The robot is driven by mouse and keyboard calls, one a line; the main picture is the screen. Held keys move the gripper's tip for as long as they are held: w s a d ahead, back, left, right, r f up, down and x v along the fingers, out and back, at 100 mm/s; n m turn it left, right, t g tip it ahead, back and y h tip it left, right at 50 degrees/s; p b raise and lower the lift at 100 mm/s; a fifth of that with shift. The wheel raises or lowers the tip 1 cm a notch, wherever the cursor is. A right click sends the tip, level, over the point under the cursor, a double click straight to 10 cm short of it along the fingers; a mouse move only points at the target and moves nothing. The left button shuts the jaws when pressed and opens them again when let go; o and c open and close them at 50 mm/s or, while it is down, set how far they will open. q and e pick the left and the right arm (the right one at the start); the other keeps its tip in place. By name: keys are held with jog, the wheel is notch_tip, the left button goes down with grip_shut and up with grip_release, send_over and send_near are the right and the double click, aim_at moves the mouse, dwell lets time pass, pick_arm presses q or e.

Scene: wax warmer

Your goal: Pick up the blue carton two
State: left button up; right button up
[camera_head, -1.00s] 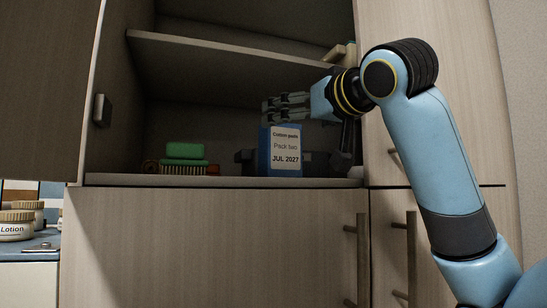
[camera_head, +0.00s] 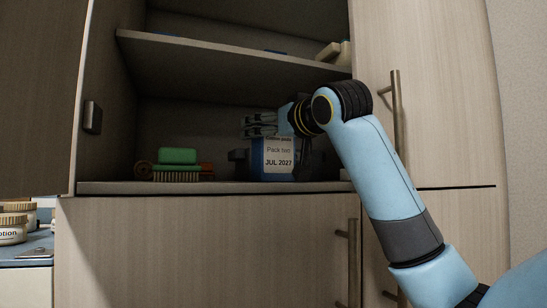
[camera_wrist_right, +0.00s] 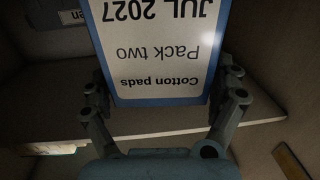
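The blue carton (camera_head: 279,157), with a white label reading "Pack two" and "JUL 2027", stands upright on the lower cupboard shelf. In the right wrist view the carton (camera_wrist_right: 158,50) appears upside down, its label facing the camera. My right gripper (camera_head: 260,126) is at the carton's upper part and covers some of its top. In the wrist view the right gripper (camera_wrist_right: 164,85) is open, with one finger on each side of the carton; whether either finger touches it I cannot tell. My left gripper is not in view.
Dark items beside and behind the carton are partly hidden. An upper shelf (camera_head: 225,57) runs above my right gripper. The open cupboard door (camera_head: 40,95) is at the left.

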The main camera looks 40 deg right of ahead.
jog(key=c, duration=1.4)
jog(key=shift+c, duration=0.2)
jog(key=shift+r, duration=0.1)
